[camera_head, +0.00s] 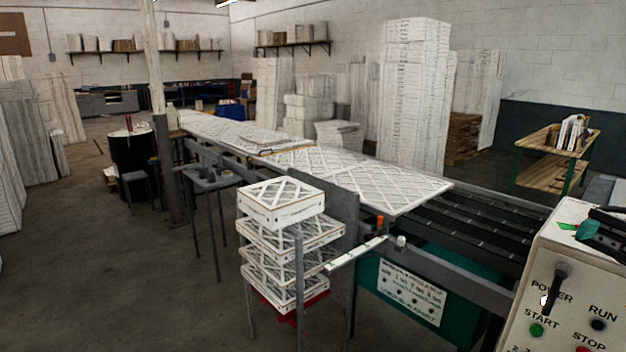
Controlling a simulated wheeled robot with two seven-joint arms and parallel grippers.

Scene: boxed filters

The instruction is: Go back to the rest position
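Neither of my grippers shows clearly in the head view. A stack of white boxed filters with lattice fronts stands in the near middle, in a grey metal stand (299,290). The top boxed filter (281,203) lies flat and sits slightly out of line with those below. The lower boxes are also unevenly stacked. No gripper is seen touching the stack.
A conveyor (470,222) with large lattice filter sheets (350,176) runs back from the right. A control box (570,290) fills the near right corner, with a black and teal object (603,232) on top. A wooden cart (548,143) stands behind. The left floor is open.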

